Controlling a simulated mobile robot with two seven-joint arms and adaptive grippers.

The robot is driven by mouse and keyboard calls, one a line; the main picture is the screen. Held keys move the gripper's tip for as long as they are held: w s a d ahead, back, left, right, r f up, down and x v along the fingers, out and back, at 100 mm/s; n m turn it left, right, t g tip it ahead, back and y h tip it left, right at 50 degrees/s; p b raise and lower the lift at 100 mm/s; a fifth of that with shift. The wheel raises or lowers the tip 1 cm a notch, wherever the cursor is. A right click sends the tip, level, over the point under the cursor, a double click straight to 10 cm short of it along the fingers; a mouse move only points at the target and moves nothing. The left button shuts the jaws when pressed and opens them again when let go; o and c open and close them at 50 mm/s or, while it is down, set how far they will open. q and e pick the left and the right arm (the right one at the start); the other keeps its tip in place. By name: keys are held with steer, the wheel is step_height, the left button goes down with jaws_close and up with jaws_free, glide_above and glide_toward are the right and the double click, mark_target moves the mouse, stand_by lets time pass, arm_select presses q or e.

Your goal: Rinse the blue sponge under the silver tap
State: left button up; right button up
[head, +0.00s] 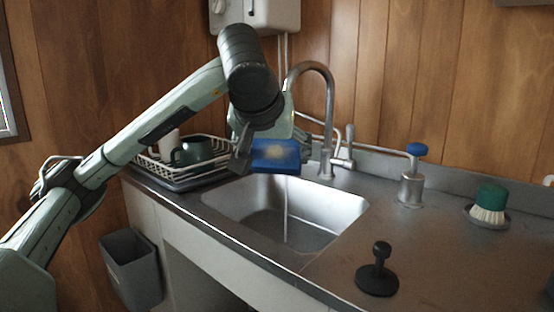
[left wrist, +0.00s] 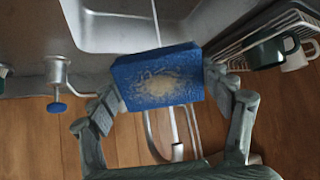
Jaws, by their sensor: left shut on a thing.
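The blue sponge (head: 275,154) is held above the sink, its face marked by a pale, dirty-looking patch. My left gripper (head: 272,150) is shut on it, one finger on each side. The left wrist view also shows the sponge (left wrist: 158,78) between the fingertips. The silver tap (head: 329,115) arches over the sink, its spout end partly behind my gripper. A thin stream of water (head: 285,215) shows below the sponge and falls into the sink (head: 340,212). Sponge and stream overlap in both views; I cannot tell whether the water strikes the sponge or passes behind it.
A dish rack (head: 181,180) with a dark mug (head: 193,151) and a pale cup stands left of the sink. A blue-topped dispenser (head: 411,188), a green brush (head: 490,205) and a black plunger-like stopper (head: 378,278) stand to the right. A grey bin (head: 131,265) hangs below left.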

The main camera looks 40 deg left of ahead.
mark_target(282, 150)
arm_select(q)
steer(key=w+a+f, duration=0.1)
steer(key=w+a, duration=0.1)
steer(key=w, duration=0.4)
steer(key=w+a+f, duration=0.1)
steer(key=w+a, duration=0.2)
steer(key=w, duration=0.2)
steer(key=shift+w+a+f, duration=0.25)
steer(key=shift+w+f, duration=0.05)
steer(key=shift+w, duration=0.05)
arm_select(e)
steer(key=shift+w+r, duration=0.25)
steer(key=shift+r, duration=0.2)
arm_select(q)
steer(key=shift+d, duration=0.15)
arm_select(e)
steer(key=shift+r, duration=0.2)
arm_select(q)
steer(key=shift+w+d+p, duration=0.25)
steer(key=shift+d+p, duration=0.2)
arm_select(e)
steer(key=shift+r, duration=0.25)
arm_select(q)
steer(key=shift+a, duration=0.15)
